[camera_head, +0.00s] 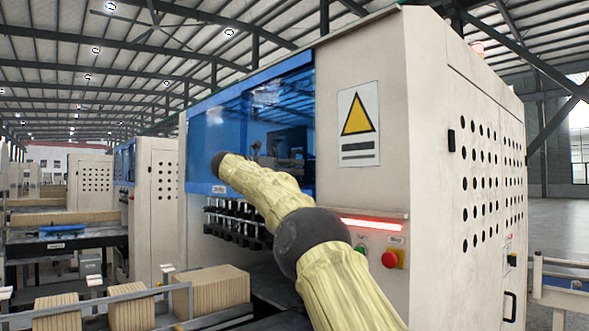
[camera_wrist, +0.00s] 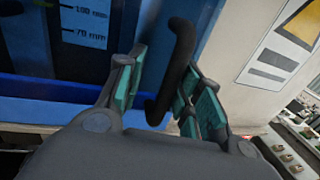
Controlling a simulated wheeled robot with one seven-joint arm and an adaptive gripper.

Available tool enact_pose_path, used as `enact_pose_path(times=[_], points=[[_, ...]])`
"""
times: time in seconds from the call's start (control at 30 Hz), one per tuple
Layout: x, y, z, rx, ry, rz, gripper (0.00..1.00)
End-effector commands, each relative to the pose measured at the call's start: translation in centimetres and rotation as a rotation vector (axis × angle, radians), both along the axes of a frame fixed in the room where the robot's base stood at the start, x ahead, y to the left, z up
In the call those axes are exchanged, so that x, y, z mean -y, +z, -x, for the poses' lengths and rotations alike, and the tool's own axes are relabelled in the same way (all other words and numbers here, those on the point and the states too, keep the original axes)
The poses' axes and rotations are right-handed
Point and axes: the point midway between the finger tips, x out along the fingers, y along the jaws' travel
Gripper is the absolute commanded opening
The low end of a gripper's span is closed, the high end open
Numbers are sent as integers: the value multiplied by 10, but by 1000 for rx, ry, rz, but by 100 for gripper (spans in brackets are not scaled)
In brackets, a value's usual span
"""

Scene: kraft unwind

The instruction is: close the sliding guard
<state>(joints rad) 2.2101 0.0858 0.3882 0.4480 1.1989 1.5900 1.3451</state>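The sliding guard (camera_head: 217,138) is a blue, see-through panel in a blue frame on the front of the beige machine. In the wrist view its blue surface (camera_wrist: 45,88) fills the left side. A black bar handle (camera_wrist: 178,50) stands upright and slightly tilted near the guard's right edge. My gripper (camera_wrist: 162,70) is open, with one teal-padded finger on each side of the handle. The right finger is very close to the handle; I cannot tell if they touch. In the head view my arm covers part of the guard, and I cannot make out the gripper clearly.
A red light strip (camera_head: 375,223) and a red stop button (camera_head: 390,259) are on the machine right of my arm. A warning sign (camera_head: 358,124) is above. Stacks of brown cardboard (camera_head: 213,290) stand on a conveyor at lower left. Open floor lies at far right.

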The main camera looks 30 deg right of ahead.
Motion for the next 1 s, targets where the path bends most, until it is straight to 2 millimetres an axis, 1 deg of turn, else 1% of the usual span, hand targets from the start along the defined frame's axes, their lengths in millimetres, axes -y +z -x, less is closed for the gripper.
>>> enact_pose_path(times=[0.17, 0.27, 0.37, 0.47, 0.7, 0.9, 1.0], points=[[-1, 1, 1, 1, 0, 1, 35], [-8, 1, 1, 1, 1, 1, 35], [-20, 1, 1, 0, 1, 1, 35], [-37, 1, 2, 0, 2, 1, 35], [-82, 0, 4, 0, 2, 0, 35], [-108, 0, 5, 0, 1, 0, 35], [-115, 0, 5, 0, 1, 0, 35]])
